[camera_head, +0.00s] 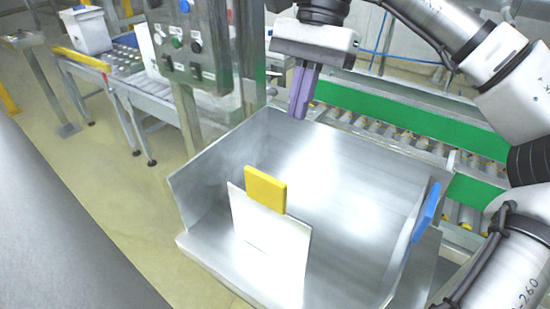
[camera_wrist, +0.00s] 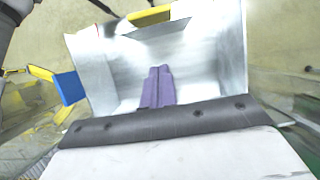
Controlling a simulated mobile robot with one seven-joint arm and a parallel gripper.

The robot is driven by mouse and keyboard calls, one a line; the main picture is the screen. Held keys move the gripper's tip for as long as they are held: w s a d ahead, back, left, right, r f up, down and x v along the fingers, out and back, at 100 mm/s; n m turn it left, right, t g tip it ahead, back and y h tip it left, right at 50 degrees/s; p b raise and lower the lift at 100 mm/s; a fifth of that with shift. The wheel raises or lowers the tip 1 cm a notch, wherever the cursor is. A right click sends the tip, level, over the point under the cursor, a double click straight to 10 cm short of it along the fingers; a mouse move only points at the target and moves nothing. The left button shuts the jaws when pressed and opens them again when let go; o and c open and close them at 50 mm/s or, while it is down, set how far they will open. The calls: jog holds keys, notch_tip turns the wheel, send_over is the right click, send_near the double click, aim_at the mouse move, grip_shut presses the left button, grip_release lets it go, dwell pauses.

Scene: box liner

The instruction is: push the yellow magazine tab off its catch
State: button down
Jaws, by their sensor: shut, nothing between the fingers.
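The yellow magazine tab (camera_head: 265,189) sits on the top edge of an upright white plate (camera_head: 268,245) at the near side of a metal magazine tray (camera_head: 340,150). My gripper (camera_head: 300,105) has purple fingers, shut and empty, pointing down above the tray's far wall. It is apart from the tab, behind it and to its right. In the wrist view the shut fingers (camera_wrist: 158,88) show against the tray's bare inside. The catch itself cannot be made out.
A blue tab (camera_head: 426,212) stands on the tray's right wall and shows left in the wrist view (camera_wrist: 70,88). A control panel (camera_head: 190,40) on a post stands behind left. A roller conveyor with green sides (camera_head: 400,118) runs behind the tray. The space above the tray is clear.

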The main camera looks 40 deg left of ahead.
jog(key=s+f+p, duration=0.1)
jog(key=s+f, duration=0.5)
jog(key=f, duration=0.1)
jog(key=shift+s+d, duration=0.15)
jog(key=shift+s, duration=0.15)
jog(key=shift+s, duration=0.1)
jog(key=s+b, duration=0.1)
jog(key=s, duration=0.4)
jog(key=shift+s+d, duration=0.15)
jog(key=shift+b, duration=0.3)
jog(key=p+v, duration=0.1)
jog(key=v, duration=1.2)
jog(key=shift+r, duration=0.35)
